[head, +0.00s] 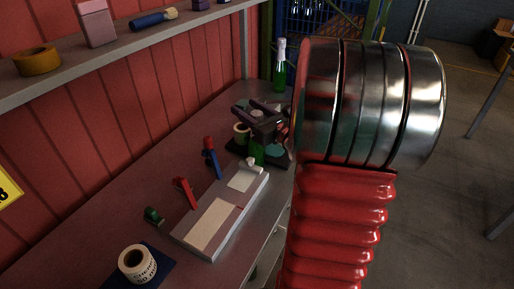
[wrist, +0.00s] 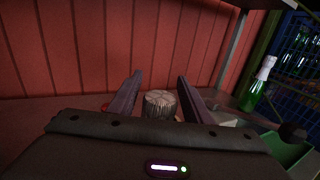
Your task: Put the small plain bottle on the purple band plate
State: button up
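My gripper (head: 257,109) is over the far part of the bench in the head view. In the wrist view its two dark fingers (wrist: 158,78) are spread apart, with a short brown cylinder with a pale, cracked top (wrist: 160,98) showing between them; contact is not visible. A green bottle with a white foil neck (head: 280,72) stands upright beyond the gripper; it is also at the right in the wrist view (wrist: 259,85). A green shape (head: 257,152) sits just below the gripper, partly hidden, and I cannot tell whether it is a bottle. I cannot make out a purple band plate.
A pale grey board (head: 190,243) lies along the bench's front edge. Beside it are a red tool (head: 185,193), a blue tool with a red head (head: 211,160) and a small green item (head: 153,215). A label roll (head: 137,263) stands on a blue mat. A shelf runs above.

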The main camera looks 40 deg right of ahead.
grip_shut()
dwell(0.3)
dwell(0.3)
